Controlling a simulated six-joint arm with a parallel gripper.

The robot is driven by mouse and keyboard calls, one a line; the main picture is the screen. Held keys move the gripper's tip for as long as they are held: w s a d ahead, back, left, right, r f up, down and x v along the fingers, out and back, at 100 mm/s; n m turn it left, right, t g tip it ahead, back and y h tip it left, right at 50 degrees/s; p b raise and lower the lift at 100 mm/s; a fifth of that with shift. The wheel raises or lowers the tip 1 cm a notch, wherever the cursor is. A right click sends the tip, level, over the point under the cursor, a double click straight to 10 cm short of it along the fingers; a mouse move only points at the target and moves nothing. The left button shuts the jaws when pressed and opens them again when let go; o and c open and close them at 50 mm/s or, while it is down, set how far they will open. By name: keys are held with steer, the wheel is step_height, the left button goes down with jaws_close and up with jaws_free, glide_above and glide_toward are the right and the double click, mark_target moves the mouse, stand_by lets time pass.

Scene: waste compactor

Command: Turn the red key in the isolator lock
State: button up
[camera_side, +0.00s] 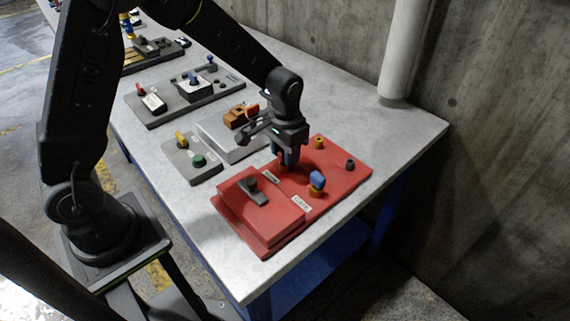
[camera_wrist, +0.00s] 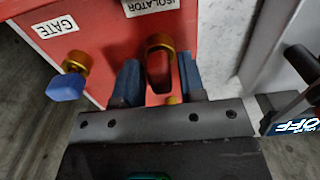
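The red key (camera_wrist: 158,70) stands in the gold isolator lock (camera_wrist: 160,42) on the red panel (camera_side: 345,178), near the ISOLATOR label (camera_wrist: 151,5). My gripper (camera_wrist: 159,82) is over the lock, with one blue-grey finger on each side of the key. Narrow gaps show between the fingers and the key, so the gripper looks open around it and not clamped. In the side view my gripper (camera_side: 289,160) points down at the red panel and hides the red key and its lock.
A blue key (camera_side: 317,180) sits in the gold GATE lock beside my gripper. A raised red box with a dark handle (camera_side: 253,190) is close by. A gold fitting (camera_side: 318,142) and a dark knob (camera_side: 350,164) stand on the panel. Grey panels with switches lie farther left.

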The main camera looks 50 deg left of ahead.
steer(key=c, duration=0.6)
stand_by(0.3)
steer(key=m, duration=0.4)
steer(key=shift+m, duration=0.3)
steer(key=m, duration=0.4)
steer(key=shift+f, duration=0.1)
steer(key=shift+m, duration=0.3)
